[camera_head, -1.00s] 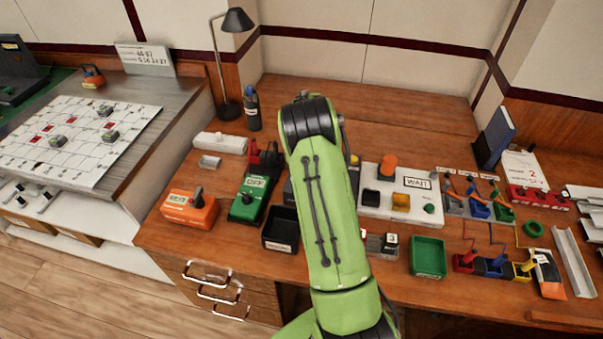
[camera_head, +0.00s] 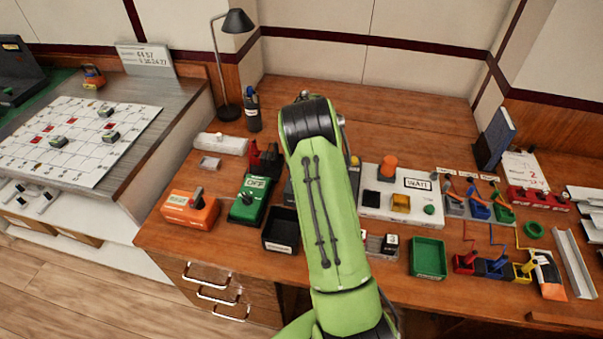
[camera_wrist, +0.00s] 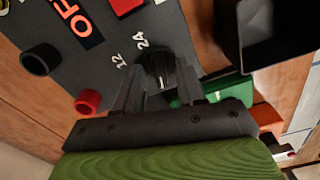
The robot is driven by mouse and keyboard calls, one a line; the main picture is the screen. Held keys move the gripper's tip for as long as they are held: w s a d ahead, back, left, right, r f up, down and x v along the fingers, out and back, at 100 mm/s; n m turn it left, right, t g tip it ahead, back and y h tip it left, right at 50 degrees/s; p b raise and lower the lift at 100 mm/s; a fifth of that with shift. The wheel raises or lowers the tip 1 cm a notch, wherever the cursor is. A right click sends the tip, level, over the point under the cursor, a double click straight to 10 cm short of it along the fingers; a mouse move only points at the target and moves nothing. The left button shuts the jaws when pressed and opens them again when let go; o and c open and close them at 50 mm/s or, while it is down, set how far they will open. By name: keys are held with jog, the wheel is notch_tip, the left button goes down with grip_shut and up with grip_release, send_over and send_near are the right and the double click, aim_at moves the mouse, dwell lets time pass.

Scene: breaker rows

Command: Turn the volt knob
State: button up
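In the wrist view, a black knob (camera_wrist: 160,68) sits on a dark grey panel (camera_wrist: 108,45) beside the white marks "12" and "24". I take it to be the volt knob. My gripper (camera_wrist: 162,72) has its two dark fingers apart, one on each side of the knob, with the tips close to it. I cannot tell whether they press on it. In the head view, my green arm hides the gripper, the knob and most of the panel.
An orange "OFF" display (camera_wrist: 72,18), a black socket (camera_wrist: 40,60) and a red socket (camera_wrist: 88,101) are on the panel. A green meter (camera_head: 250,198), orange box (camera_head: 188,211), black bin (camera_head: 281,232) and green bin (camera_head: 428,257) stand nearby on the bench. The bench back is clear.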

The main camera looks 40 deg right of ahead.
notch_tip(320, 180, up, 16)
jog(key=p, duration=0.3)
jog(key=shift+f, duration=0.2)
jog(key=s+a+r+m+t, duration=0.3)
jog(key=s+a+r, duration=0.7)
jog(key=a+r, duration=0.45)
jog(key=s+a+f+m+t, duration=0.1)
jog(key=s+a, duration=0.3)
jog(key=s, duration=0.5)
jog(key=s+a+f+m+t, duration=0.1)
jog(key=s+a, duration=0.3)
jog(key=s, duration=0.4)
jog(key=shift+s+f+m+t, duration=0.3)
jog(key=shift+s+f, duration=0.05)
jog(key=shift+f, duration=0.1)
